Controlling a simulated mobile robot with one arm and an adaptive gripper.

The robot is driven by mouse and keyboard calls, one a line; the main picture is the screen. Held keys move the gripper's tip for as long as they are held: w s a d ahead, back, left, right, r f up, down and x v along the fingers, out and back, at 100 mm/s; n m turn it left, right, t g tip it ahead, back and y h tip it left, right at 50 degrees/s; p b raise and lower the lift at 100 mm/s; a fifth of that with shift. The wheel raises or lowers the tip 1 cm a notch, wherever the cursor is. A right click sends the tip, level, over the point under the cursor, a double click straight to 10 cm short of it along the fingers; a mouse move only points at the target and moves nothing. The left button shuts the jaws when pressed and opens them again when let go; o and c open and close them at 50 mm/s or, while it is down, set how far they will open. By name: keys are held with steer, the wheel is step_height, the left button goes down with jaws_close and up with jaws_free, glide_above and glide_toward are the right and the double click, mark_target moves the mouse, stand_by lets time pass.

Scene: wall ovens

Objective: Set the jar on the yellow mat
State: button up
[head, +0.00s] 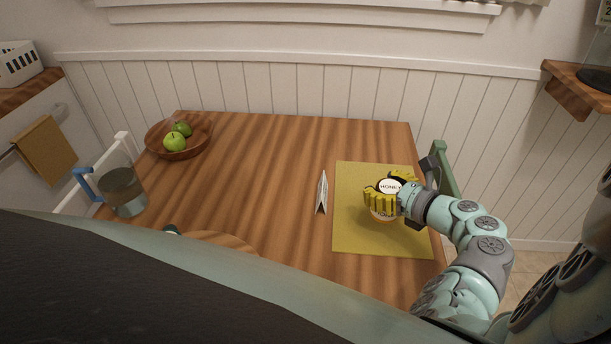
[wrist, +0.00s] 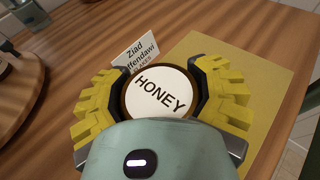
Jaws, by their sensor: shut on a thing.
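The honey jar (head: 389,186) has a round white lid label reading HONEY, which also shows in the wrist view (wrist: 160,93). My gripper (head: 383,198) has yellow padded fingers closed around the jar's sides; in the wrist view the fingers (wrist: 160,90) sit to its left and right. The yellow mat (head: 355,235) lies on the right part of the table, and the jar appears over it in the head view. The mat also shows in the wrist view (wrist: 262,68).
A folded white name card (head: 321,192) stands just left of the mat. A wooden bowl with green apples (head: 175,140) is at the back left, and a glass pitcher (head: 123,190) at the left edge. A round wooden board (head: 215,240) is at the front. The table's middle is clear.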

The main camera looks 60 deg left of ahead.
steer(key=f+b, duration=0.3)
steer(key=shift+s+d, duration=0.2)
steer(key=shift+a+f+b, duration=0.15)
steer(key=shift+f+b, duration=0.15)
steer(key=shift+b, duration=0.4)
steer(key=shift+r, duration=0.1)
steer(key=shift+w, duration=0.1)
steer(key=o, duration=1.4)
steer(key=shift+f, duration=0.2)
steer(key=shift+o, duration=0.2)
